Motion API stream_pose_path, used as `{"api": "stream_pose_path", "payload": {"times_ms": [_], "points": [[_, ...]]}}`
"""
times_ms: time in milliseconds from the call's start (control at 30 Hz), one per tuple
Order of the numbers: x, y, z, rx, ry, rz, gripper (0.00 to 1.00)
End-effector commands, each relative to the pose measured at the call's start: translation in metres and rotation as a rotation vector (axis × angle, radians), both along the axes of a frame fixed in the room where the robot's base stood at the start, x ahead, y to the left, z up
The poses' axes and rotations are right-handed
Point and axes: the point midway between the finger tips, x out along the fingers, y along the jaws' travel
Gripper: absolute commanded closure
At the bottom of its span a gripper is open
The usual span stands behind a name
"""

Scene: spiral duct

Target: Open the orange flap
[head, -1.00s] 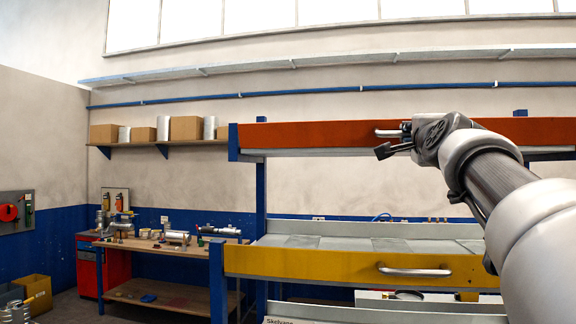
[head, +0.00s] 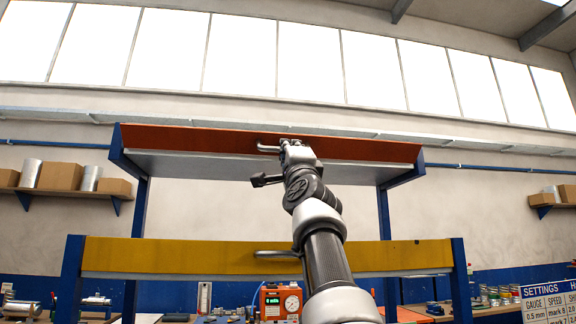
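The orange flap (head: 190,141) is a long panel across the top of the blue-posted rack. I see it from below, with the pale underside (head: 230,167) of its shelf beneath it. Its grey bar handle (head: 268,148) sits near the middle. My gripper (head: 284,147) is up at the handle's right end, in front of the flap. The fingers are small and dark here, and I cannot tell whether they are closed around the bar. How far the flap is tilted is also unclear from this low angle.
A yellow panel (head: 180,256) with its own bar handle (head: 278,254) crosses the rack below, behind my arm. Blue posts (head: 141,205) stand at both sides. A red-orange gauge box (head: 281,301) is under the yellow panel. A settings sign (head: 548,301) is at lower right.

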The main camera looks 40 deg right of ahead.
Motion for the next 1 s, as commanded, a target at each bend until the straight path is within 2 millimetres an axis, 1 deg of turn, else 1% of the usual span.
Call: {"api": "stream_pose_path", "payload": {"times_ms": [33, 433, 1000], "points": [[0.0030, -0.0017, -0.0060, -0.009, -0.013, 0.001, 1.00], [0.0024, -0.0011, -0.0093, -0.059, -0.095, 0.001, 1.00], [0.0006, -0.0005, -0.0098, -0.067, -0.109, 0.000, 1.00]]}}
